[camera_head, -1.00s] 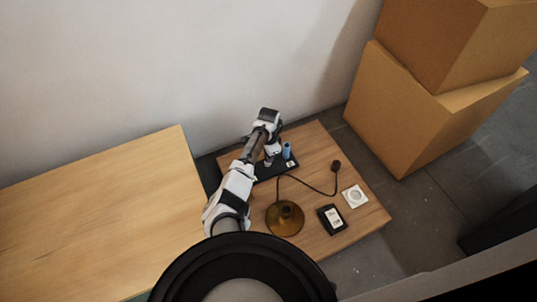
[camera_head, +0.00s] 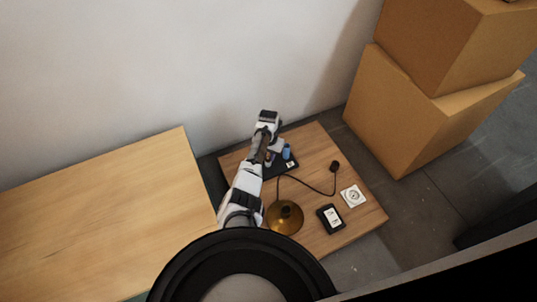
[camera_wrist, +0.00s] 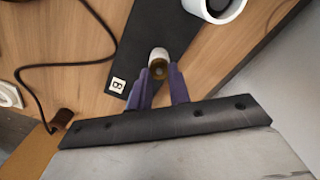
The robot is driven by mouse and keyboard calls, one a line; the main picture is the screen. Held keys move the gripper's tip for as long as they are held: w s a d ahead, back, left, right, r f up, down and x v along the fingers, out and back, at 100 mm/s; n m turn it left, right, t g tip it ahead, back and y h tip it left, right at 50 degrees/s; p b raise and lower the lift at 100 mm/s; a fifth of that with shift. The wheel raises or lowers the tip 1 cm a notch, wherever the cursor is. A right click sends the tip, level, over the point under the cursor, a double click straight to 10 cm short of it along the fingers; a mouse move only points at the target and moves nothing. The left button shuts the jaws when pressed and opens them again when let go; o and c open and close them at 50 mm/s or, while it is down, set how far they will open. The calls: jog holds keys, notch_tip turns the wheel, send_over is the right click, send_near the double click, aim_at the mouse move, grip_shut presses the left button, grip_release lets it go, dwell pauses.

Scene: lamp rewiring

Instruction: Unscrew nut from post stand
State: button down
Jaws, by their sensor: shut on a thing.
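In the wrist view, the two purple fingers of my gripper (camera_wrist: 160,78) point at a small brass nut (camera_wrist: 158,70) and are shut on it. A pale post end (camera_wrist: 158,53) shows right beside the nut, over the black stand base (camera_wrist: 152,22). I cannot tell how far the nut sits on the post. In the head view, my gripper (camera_head: 268,158) is low over the black stand base (camera_head: 282,171), beside a blue cylinder (camera_head: 287,152). The nut and post are too small to make out clearly there.
A brass lamp base (camera_head: 284,217) with a black cord (camera_head: 308,185) stands on the small wooden table (camera_head: 374,216). A black device (camera_head: 330,218) and a white socket (camera_head: 353,196) lie nearby. Cardboard boxes (camera_head: 400,110) stand at right. A larger wooden table (camera_head: 100,220) is at left.

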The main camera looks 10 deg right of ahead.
jog(key=n+p, duration=0.1)
jog(key=n, duration=0.3)
jog(key=shift+r, duration=0.1)
jog(key=n, duration=0.3)
jog(key=shift+a+n, duration=0.1)
jog(key=shift+n, duration=0.3)
jog(key=n+p, duration=0.1)
jog(key=n, duration=0.5)
jog(key=shift+p, duration=0.3)
jog(key=shift+a+n, duration=0.15)
jog(key=shift+n, duration=0.85)
jog(key=n, duration=0.3)
jog(key=shift+s+p, duration=0.1)
jog(key=shift+p, duration=0.25)
jog(key=n, duration=0.5)
